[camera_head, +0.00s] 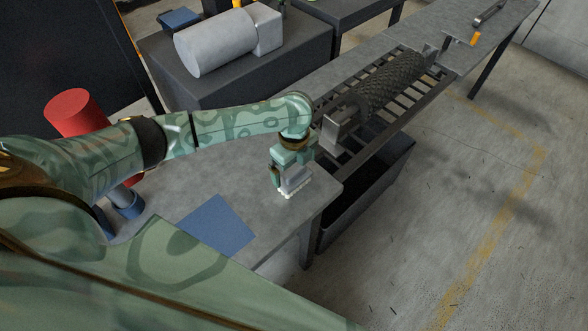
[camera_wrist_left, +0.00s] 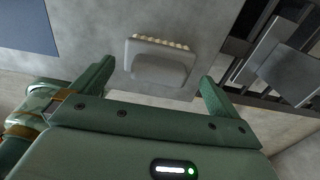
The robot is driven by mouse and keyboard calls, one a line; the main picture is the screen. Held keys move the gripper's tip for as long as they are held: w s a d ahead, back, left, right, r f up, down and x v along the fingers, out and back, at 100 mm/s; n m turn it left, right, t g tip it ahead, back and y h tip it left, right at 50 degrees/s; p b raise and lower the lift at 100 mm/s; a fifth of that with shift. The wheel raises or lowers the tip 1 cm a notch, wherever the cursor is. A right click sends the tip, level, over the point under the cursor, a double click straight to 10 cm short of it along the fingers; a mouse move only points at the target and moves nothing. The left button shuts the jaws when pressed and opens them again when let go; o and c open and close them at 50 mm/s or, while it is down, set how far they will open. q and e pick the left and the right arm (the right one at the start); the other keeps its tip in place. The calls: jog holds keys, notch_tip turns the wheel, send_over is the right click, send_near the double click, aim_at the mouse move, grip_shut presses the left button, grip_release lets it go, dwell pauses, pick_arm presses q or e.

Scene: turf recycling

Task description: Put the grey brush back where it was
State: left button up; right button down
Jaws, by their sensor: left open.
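The grey brush (camera_head: 296,181) is at the near right end of the grey table (camera_head: 180,205), with pale bristles along its lower edge in the head view. In the left wrist view the brush (camera_wrist_left: 157,62) shows a rounded grey back and a row of cream bristles at its top edge. My left gripper (camera_head: 293,170) is directly at the brush. Its fingers are open, one to each side of the brush in the left wrist view (camera_wrist_left: 155,82), with a gap visible on both sides. My right gripper is not in view.
A blue mat (camera_head: 216,226) lies on the table left of the brush. A slatted frame with a dark ridged roller (camera_head: 390,82) adjoins the table's far right. A dark bin (camera_head: 335,222) stands below it. A red cylinder (camera_head: 77,111) is at the left.

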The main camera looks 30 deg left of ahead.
aim_at(294, 169)
pick_arm(q)
notch_tip(294, 169, up, 8)
jog(key=p, duration=0.2)
jog(key=shift+p, duration=0.35)
jog(key=shift+r, duration=0.4)
